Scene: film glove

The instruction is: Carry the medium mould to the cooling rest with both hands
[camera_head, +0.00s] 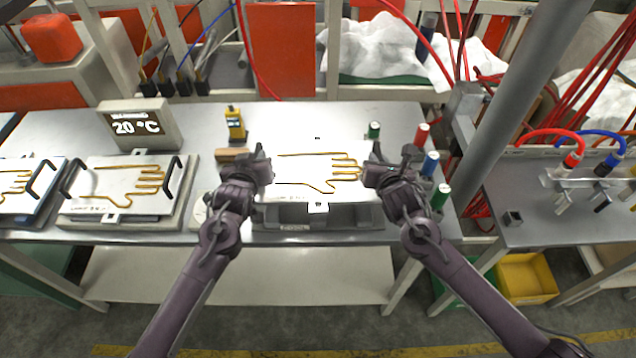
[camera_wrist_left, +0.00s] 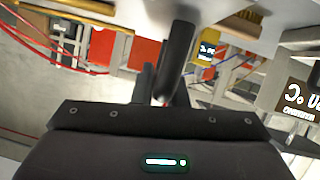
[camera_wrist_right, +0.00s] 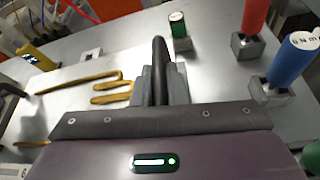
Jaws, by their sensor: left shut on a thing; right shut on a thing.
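The medium mould, taken to be the pale plate with a brown hand outline (camera_head: 300,168), is between my two grippers at the middle of the bench. My left gripper (camera_head: 264,168) is shut on its left handle, a dark bar in the left wrist view (camera_wrist_left: 178,50). My right gripper (camera_head: 375,170) is shut on its right handle, which shows in the right wrist view (camera_wrist_right: 158,60). A grey stand (camera_head: 350,217), which may be the cooling rest, is directly beneath the plate. I cannot tell whether plate and stand touch.
Another hand-outline mould (camera_head: 110,195) rests on a grey stand to the left, with one more (camera_head: 15,205) at the far left edge. A display (camera_head: 137,126) reads 20 °C. A yellow device (camera_head: 235,124) stands behind. Coloured cylinders (camera_head: 430,163) line the right side.

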